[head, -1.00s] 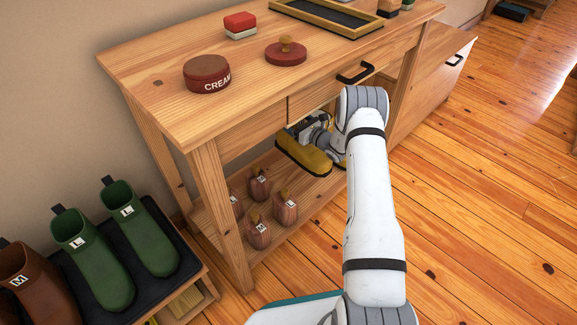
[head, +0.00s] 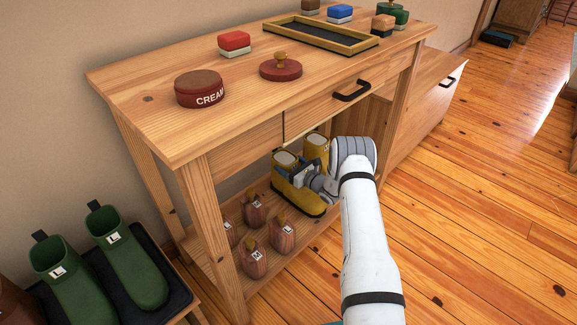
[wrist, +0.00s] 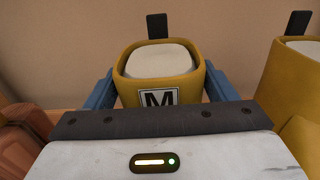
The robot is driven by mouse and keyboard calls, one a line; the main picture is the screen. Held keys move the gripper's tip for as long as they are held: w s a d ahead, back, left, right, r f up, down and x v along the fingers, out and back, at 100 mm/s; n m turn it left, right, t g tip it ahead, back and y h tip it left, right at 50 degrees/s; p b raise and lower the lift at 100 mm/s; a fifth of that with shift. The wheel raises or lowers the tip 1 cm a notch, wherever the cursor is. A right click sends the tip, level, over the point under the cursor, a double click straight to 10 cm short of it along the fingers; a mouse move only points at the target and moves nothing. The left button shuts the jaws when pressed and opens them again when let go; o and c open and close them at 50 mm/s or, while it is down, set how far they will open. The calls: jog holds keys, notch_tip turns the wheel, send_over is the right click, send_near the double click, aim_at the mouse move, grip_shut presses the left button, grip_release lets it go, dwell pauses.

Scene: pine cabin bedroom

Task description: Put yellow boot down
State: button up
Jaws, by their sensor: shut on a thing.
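The yellow boot (head: 283,183) is upright at the lower shelf (head: 283,262) of the wooden bench; I cannot tell whether its sole rests on the shelf. My gripper (head: 306,174) is shut on its shaft from the front right. In the wrist view, my blue fingers (wrist: 158,86) sit on either side of the boot (wrist: 191,88), which has an M label, a pale filling and a dark pull tab. A second yellow boot (head: 316,145) stands just beside it to the right, partly hidden by my arm; it also shows in the wrist view (wrist: 292,80).
Several wooden boot trees (head: 254,258) stand on the shelf to the left. The bench top (head: 170,130) and its drawer (head: 325,104) overhang the boots, and a front leg (head: 212,235) stands left. Green boots (head: 130,262) are on a black tray at lower left.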

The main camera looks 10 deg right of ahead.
jog(key=o, duration=2)
jog(key=shift+f, duration=0.15)
jog(key=shift+s+d+r, duration=0.15)
jog(key=shift+s+r, duration=0.05)
jog(key=p+v, duration=0.4)
jog(key=v, duration=0.6)
jog(key=shift+s+d, duration=0.15)
jog(key=shift+s, duration=0.1)
jog(key=shift+s+d, duration=0.25)
jog(key=shift+s, duration=0.2)
